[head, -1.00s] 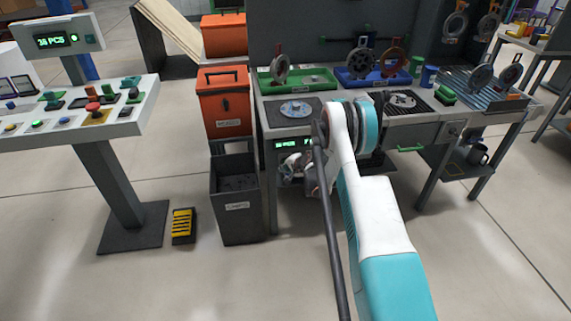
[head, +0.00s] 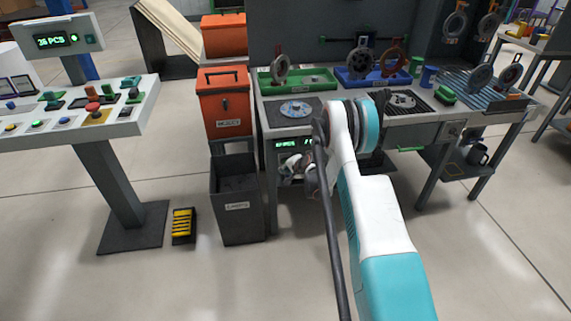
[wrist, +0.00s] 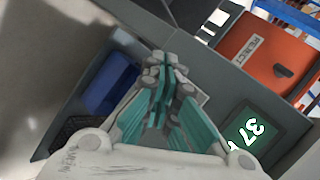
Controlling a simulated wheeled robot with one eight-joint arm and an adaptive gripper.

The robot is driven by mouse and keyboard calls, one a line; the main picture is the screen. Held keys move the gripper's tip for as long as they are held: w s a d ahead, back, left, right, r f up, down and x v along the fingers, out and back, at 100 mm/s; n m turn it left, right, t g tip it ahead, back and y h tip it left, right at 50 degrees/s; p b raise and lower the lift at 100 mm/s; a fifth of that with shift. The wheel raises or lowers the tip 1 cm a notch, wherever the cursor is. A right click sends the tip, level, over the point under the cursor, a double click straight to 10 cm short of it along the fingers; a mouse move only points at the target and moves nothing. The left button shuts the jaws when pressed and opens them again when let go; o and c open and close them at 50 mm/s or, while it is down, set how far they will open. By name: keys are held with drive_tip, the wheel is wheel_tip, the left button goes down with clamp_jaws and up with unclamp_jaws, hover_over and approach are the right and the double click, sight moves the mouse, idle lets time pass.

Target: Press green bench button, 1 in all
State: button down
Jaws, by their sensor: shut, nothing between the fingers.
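My gripper (head: 290,176) hangs low in front of the bench (head: 290,128), just under its front edge near a green-lit display (head: 287,144). In the wrist view my gripper (wrist: 165,68) has its teal fingers together, shut and empty. The display (wrist: 252,130) shows close at the right there. A green block (head: 446,97) sits on the bench top at the right; I cannot tell if it is a button. No green bench button shows clearly near my fingers; the arm and gripper hide part of the bench front.
An orange bin (head: 224,102) and a dark open bin (head: 237,205) stand left of the bench. A console (head: 130,122) with several buttons, one green-lit (head: 38,124), stands further left. A blue part (wrist: 108,88) shows left of my fingers.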

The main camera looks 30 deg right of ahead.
drive_tip(key=shift+s, duration=0.2)
drive_tip(key=shift+s+a, duration=0.25)
drive_tip(key=shift+s, duration=0.55)
drive_tip(key=shift+s+a, duration=0.25)
drive_tip(key=shift+s, duration=0.6)
drive_tip(key=shift+s+a, duration=0.25)
drive_tip(key=shift+s, duration=0.55)
